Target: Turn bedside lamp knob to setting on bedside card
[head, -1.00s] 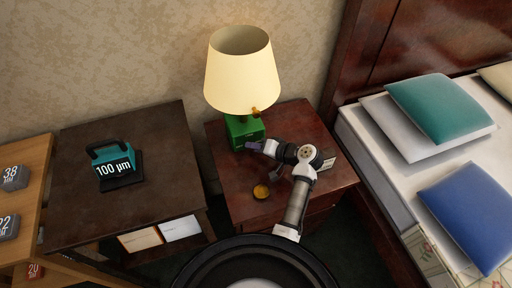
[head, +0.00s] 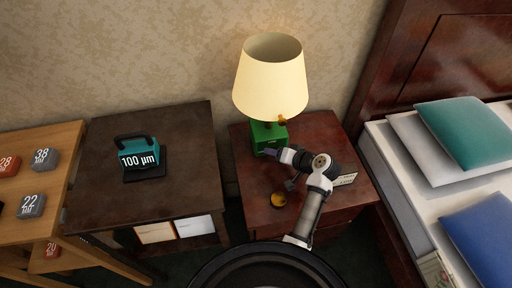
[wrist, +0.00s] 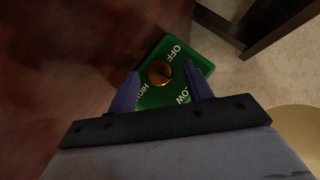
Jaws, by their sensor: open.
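The bedside lamp (head: 270,80) has a cream shade over a green base (head: 262,134) and stands at the back of the nightstand. In the wrist view, its green panel (wrist: 178,97) carries the words OFF, LOW and HIGH around a round brass knob (wrist: 160,72). My gripper (wrist: 160,78) is open, with one purple finger on each side of the knob; contact cannot be told. In the head view, my gripper (head: 272,152) is at the front of the lamp base. A pale card (head: 345,180) lies right of my arm, partly hidden, its writing too small to read.
A small round yellow-orange object (head: 278,200) lies on the nightstand (head: 254,222) left of my arm. A dark side table (head: 95,205) with a teal block marked 100 µm (head: 140,154) stands to the left. The bed (head: 415,190) is close on the right.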

